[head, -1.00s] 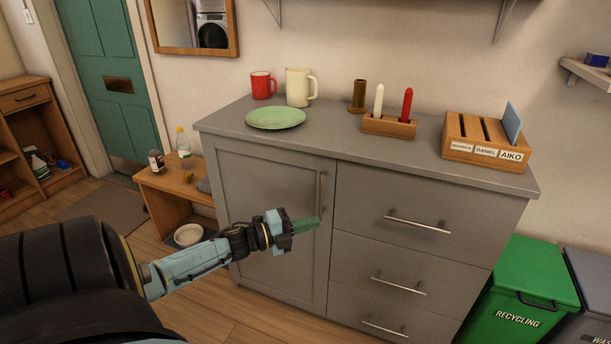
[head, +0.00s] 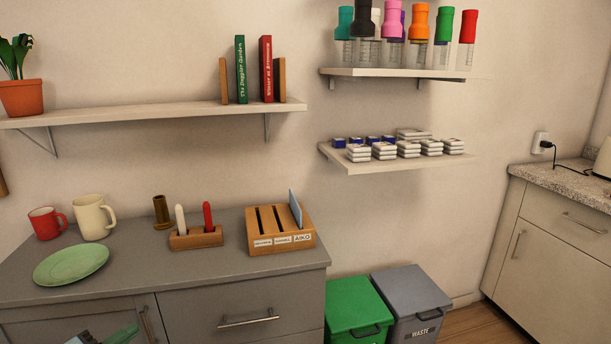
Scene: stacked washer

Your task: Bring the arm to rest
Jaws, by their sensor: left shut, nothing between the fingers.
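My left gripper (head: 119,335) shows at the bottom edge of the head view, in front of the grey cabinet (head: 240,300) door and near its vertical handle. It is shut and holds nothing. My right gripper is not in the head view.
The cabinet top holds a green plate (head: 71,264), a red mug (head: 46,222), a cream mug (head: 93,217), a candle holder (head: 196,237) and a wooden letter rack (head: 281,242). Green (head: 354,307) and grey (head: 411,300) bins stand right of it. Shelves (head: 150,113) hang above.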

